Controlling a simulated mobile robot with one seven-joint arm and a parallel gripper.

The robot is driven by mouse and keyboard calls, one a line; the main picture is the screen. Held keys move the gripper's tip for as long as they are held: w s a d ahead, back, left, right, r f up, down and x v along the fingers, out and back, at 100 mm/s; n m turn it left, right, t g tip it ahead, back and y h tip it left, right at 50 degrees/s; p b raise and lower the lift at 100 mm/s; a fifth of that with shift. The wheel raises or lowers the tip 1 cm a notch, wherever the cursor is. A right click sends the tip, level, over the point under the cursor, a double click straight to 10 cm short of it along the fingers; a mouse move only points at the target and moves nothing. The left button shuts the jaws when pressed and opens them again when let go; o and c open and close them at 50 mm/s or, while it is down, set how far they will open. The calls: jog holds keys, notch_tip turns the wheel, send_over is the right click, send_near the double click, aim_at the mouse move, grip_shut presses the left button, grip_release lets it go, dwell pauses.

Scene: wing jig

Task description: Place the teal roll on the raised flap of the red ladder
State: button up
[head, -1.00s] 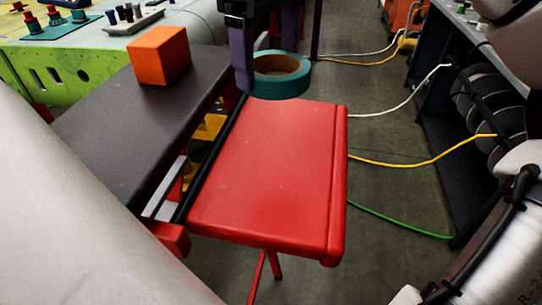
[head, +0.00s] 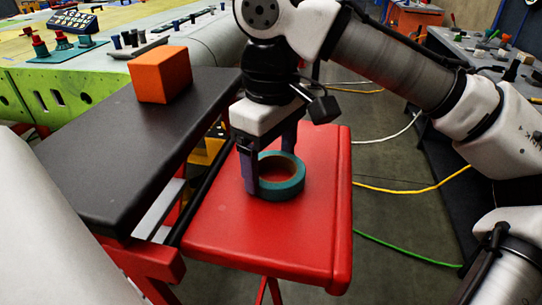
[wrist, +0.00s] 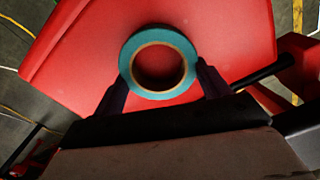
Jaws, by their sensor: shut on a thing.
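The teal roll (head: 284,187) is a ring with a tan inner core, lying flat at or just above the red raised flap (head: 230,228) of the ladder. I cannot tell for sure whether its underside touches the flap. My gripper (head: 270,172) points down over the flap, with its purple fingers on either side of the roll. It is shut on the roll. In the wrist view the roll (wrist: 158,62) sits between the two dark fingertips, with the red flap (wrist: 225,35) behind it. All of the roll's outline lies over the flap.
A dark grey platform (head: 120,150) beside the flap on the left bears an orange cube (head: 160,75). A green-sided wing panel (head: 70,92) stands behind it. Cables (head: 400,190) lie on the floor to the right. The front part of the flap is bare.

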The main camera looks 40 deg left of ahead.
jog(key=o, duration=1)
jog(key=shift+f, duration=0.1)
notch_tip(320, 180, up, 12)
jog(key=p, duration=0.1)
jog(key=shift+r, duration=0.2)
jog(key=shift+s+f, duration=0.1)
